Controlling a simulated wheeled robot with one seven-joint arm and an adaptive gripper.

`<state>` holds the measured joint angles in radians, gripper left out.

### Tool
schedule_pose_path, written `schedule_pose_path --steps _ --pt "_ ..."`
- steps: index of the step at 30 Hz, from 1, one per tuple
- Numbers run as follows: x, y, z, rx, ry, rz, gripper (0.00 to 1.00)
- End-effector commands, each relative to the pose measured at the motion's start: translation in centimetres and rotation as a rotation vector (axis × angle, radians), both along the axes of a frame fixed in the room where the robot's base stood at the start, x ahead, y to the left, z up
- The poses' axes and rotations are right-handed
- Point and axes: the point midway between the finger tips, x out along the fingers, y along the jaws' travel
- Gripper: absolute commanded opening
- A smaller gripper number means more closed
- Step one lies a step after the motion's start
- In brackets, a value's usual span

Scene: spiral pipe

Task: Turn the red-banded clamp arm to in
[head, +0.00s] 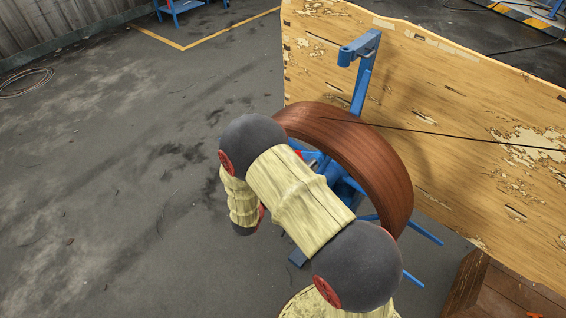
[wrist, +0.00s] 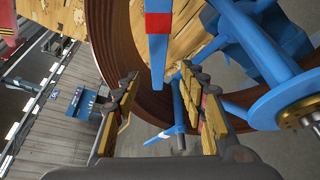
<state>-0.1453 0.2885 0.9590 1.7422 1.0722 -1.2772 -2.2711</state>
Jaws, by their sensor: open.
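The clamp arm (wrist: 157,56) is a blue bar with a red band, hanging from the top of the wrist view with its narrow tip pointing down. My gripper (wrist: 159,76) is open, with one finger left and one right of the bar's lower end in the picture. I cannot tell whether the bar is in depth between the fingers, and no contact shows. In the head view my own arm hides the gripper and most of the clamp area. The brown coil (head: 365,157) sits on a blue reel stand (head: 364,80); the coil also shows in the wrist view (wrist: 117,40).
A worn wooden board (head: 450,110) stands behind the coil at right. A thin dark line crosses the coil and board. Blue spokes and a hub disc (wrist: 290,102) fill the right of the wrist view. The grey floor at left is open.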

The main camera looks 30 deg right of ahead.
Motion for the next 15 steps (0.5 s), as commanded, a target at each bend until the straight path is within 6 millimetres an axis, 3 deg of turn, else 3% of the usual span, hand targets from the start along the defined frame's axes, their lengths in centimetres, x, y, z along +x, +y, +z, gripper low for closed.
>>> schedule_pose_path --steps 6,15 --pt "-2.0 2.6 0.7 0.0 -0.002 0.002 0.42" --pt "-2.7 3.3 0.9 0.0 0.0 -0.001 0.42"
